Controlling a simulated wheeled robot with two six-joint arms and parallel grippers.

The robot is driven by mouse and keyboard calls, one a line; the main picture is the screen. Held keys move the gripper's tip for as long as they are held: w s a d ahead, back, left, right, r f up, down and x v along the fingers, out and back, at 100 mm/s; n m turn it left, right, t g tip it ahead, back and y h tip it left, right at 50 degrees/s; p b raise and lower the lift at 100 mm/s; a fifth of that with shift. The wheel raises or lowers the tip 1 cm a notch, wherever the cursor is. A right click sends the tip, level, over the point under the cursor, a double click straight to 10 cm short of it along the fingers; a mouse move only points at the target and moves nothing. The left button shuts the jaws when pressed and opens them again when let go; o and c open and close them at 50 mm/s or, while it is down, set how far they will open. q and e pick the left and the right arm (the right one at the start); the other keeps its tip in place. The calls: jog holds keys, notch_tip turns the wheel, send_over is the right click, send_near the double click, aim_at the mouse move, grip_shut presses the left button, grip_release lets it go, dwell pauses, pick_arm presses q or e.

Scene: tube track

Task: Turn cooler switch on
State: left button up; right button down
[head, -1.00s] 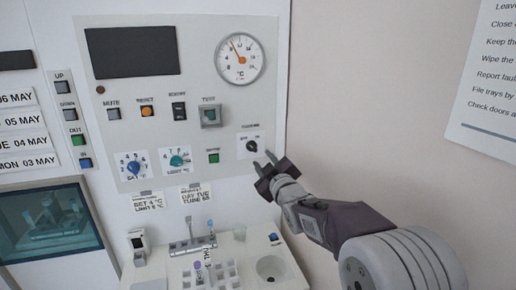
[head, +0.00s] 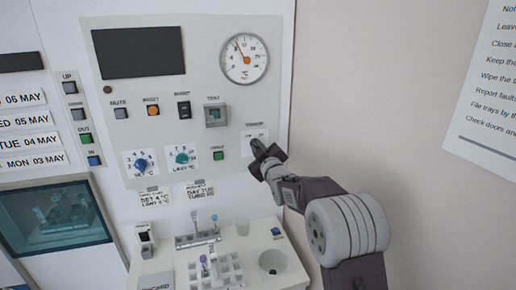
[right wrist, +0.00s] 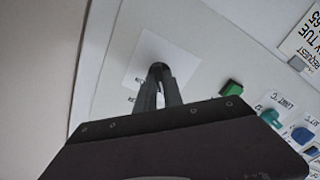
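The cooler switch is a small black rotary knob on a white label plate (head: 256,134) at the right of the grey control panel. In the head view my right gripper (head: 262,152) covers the knob. In the right wrist view the dark knob (right wrist: 159,67) shows at the tips of my right gripper (right wrist: 160,80). The two fingers are close together, one on each side of the knob, and look shut on it. Lettering on the plate is partly hidden, so the knob's setting cannot be read. My left gripper is in neither view.
The panel holds a dial gauge (head: 243,59), a dark screen (head: 138,52), a green button (head: 218,154), a blue knob (head: 141,165) and a teal knob (head: 182,157). Below stands a white tube rack (head: 215,269).

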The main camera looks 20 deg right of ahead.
jog(key=shift+m, duration=0.3)
jog(key=shift+m+b, duration=0.7)
jog(key=shift+m, duration=0.4)
jog(key=shift+d+r+m, duration=0.1)
jog(key=shift+r+m, duration=0.05)
jog(key=shift+m, duration=3.15)
jog(key=shift+d+r+m, duration=0.1)
jog(key=shift+m, duration=3.2)
jog(key=c, duration=1.5)
grip_release()
jog(key=shift+o, duration=0.2)
jog(key=shift+f, duration=0.1)
